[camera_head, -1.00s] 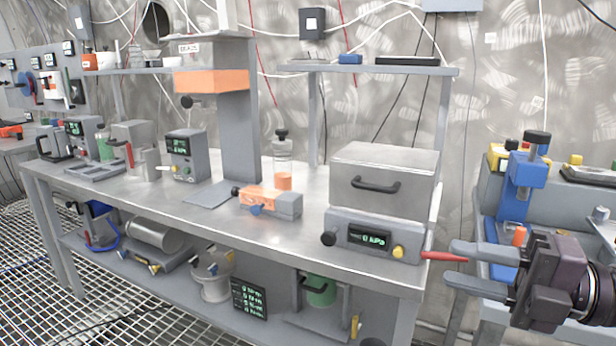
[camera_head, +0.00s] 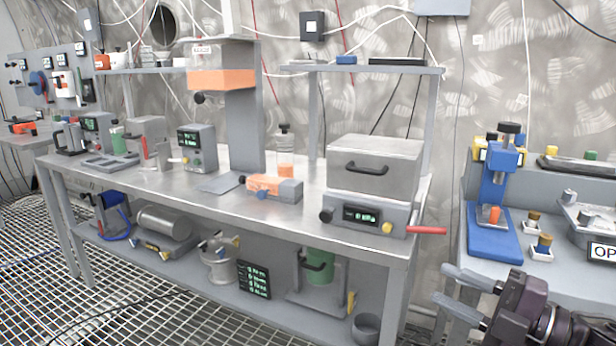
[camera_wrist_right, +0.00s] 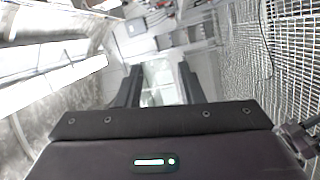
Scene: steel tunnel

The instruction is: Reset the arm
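My right gripper (camera_head: 446,284) is at the lower right of the head view, in front of the gap between the two benches. Its two grey fingers are apart with nothing between them. In the right wrist view the dark fingers (camera_wrist_right: 160,72) also stand apart and empty. The red handle (camera_head: 428,230) of the bench oven lies above and left of the fingertips, clear of them. My left gripper and arm are not in view.
A steel bench (camera_head: 170,185) carries a grey box oven (camera_head: 375,165) and a bottle with orange liquid (camera_head: 285,160). At right, a second bench (camera_head: 560,262) holds a blue press (camera_head: 497,190) and small cups. A grating floor lies in front.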

